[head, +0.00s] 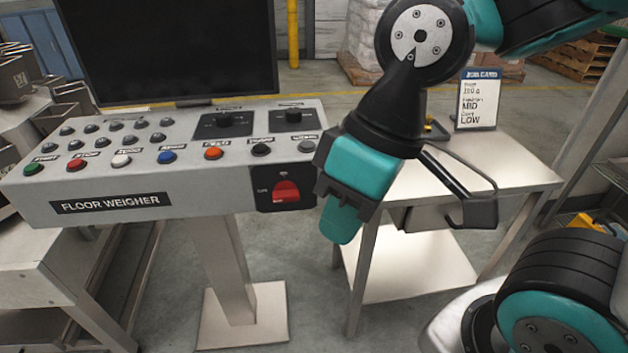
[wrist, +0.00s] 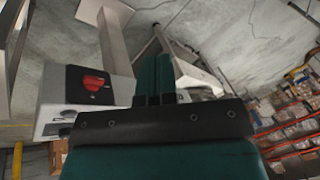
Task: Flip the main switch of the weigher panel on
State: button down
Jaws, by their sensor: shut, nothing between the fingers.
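The floor weigher panel (head: 190,190) is a grey sloped console on a post. Its main switch is a red knob (head: 286,191) on a black plate (head: 262,204), low at the right end of the front face. The knob's small labels are too small to read surely, so I cannot tell its setting. The red knob also shows in the wrist view (wrist: 94,84), left of the fingers. My gripper (head: 342,222) is shut and empty, pointing down just right of the panel's right end, apart from the knob. Its closed teal fingers show in the wrist view (wrist: 155,72).
A steel side table (head: 480,170) with a sign (head: 477,98) stands close behind my gripper at right. Floor in front is clear.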

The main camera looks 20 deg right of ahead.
jog(key=m+t+h+p, duration=0.25)
jog(key=m+h, duration=0.25)
jog(key=m, duration=0.6)
send_over(297, 193)
jog(key=s+a, duration=0.1)
jog(key=s, duration=0.3)
jog(key=x, duration=0.2)
jog(key=shift+f+t+b, duration=0.1)
jog(key=shift+t+b, duration=0.25)
jog(key=shift+b, duration=0.15)
jog(key=x, duration=0.8)
jog(key=p+x, duration=0.1)
jog(key=x, duration=0.3)
jog(key=shift+s+a+f, duration=0.1)
jog(key=shift+s+f, duration=0.2)
jog(key=shift+f, duration=0.7)
